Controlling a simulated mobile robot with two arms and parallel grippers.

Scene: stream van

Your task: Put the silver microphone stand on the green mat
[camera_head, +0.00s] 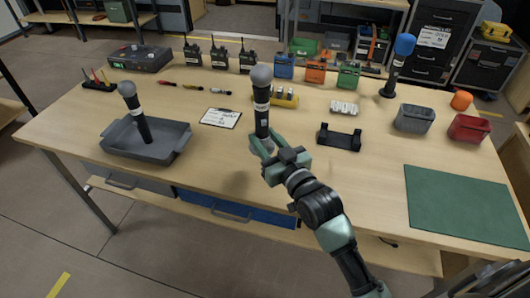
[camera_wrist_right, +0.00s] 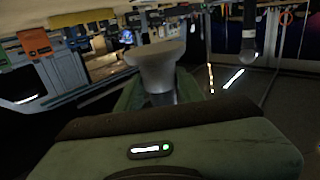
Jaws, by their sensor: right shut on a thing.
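My right gripper (camera_head: 267,145) is shut on a microphone stand (camera_head: 262,105) with a silver-grey ball head and a dark body with light bands. It stands roughly upright over the table's middle; its lower end is hidden by the gripper. In the right wrist view a pale grey flared part (camera_wrist_right: 158,62) shows just beyond the gripper's green body. The green mat (camera_head: 465,205) lies flat and bare at the table's right front, apart from the gripper. My left gripper is not in view.
A second grey-headed microphone (camera_head: 135,112) stands in the grey tray (camera_head: 165,150) at left. A blue-headed microphone (camera_head: 398,65) stands at the back right. A black cradle (camera_head: 340,139) and grey bin (camera_head: 414,119) lie behind the way to the mat. The wood between gripper and mat is mostly clear.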

